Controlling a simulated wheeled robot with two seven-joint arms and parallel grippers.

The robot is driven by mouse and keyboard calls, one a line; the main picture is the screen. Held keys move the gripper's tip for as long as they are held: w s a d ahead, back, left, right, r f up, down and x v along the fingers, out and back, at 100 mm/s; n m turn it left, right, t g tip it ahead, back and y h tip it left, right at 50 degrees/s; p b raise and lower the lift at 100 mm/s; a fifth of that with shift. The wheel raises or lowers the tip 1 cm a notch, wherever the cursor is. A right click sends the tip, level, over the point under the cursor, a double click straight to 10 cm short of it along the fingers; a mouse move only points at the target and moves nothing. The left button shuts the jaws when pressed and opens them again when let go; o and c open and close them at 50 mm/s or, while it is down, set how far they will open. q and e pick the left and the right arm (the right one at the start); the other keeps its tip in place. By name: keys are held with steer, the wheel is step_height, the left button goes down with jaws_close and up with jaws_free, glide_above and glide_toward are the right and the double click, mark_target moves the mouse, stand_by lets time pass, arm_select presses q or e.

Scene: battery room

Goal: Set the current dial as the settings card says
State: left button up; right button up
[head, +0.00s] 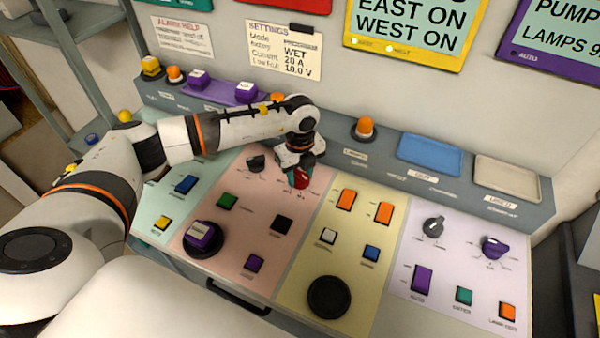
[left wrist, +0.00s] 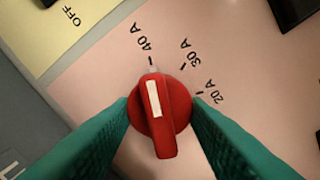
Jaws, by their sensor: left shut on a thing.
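The current dial is a red knob (head: 301,179) with a white pointer bar, on the pink panel (head: 255,200) in the head view. In the left wrist view the red knob (left wrist: 159,130) has its pointer toward the 40 A mark; the 30 A and 20 A marks lie to the right. My left gripper (head: 299,172) comes down over the knob, its green fingers on either side, shut on it. The settings card (head: 268,62) on the back wall reads WET, 20 A and 10.0 V. My right gripper is not in view.
A black knob (head: 256,163) sits just left of the dial. Nearby on the console are a black button (head: 282,225), a large purple-topped knob (head: 203,236), and orange switches (head: 346,199) on the yellow panel. A raised ledge with an orange lamp (head: 365,127) runs behind.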

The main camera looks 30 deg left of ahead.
mark_target(302, 173)
arm_select(q)
steer(key=m+b, duration=0.1)
steer(key=m, duration=0.1)
steer(key=m+b, duration=0.2)
steer(key=shift+w+f, duration=0.1)
steer(key=shift+f, duration=0.1)
steer(key=m+b, duration=0.4)
steer(key=m, duration=0.1)
steer(key=shift+d+m, duration=0.15)
steer(key=shift+m, duration=0.15)
steer(key=m+b, duration=0.3)
steer(key=m, duration=0.1)
steer(key=shift+d+r+m+b, duration=0.1)
steer(key=shift+r+m+b, duration=0.1)
steer(key=shift+m+b, duration=1.25)
steer(key=shift+m, duration=0.55)
steer(key=o, duration=1)
step_height(302, 173, up, 12)
steer(key=shift+r+b, duration=0.1)
steer(key=shift+b, duration=0.35)
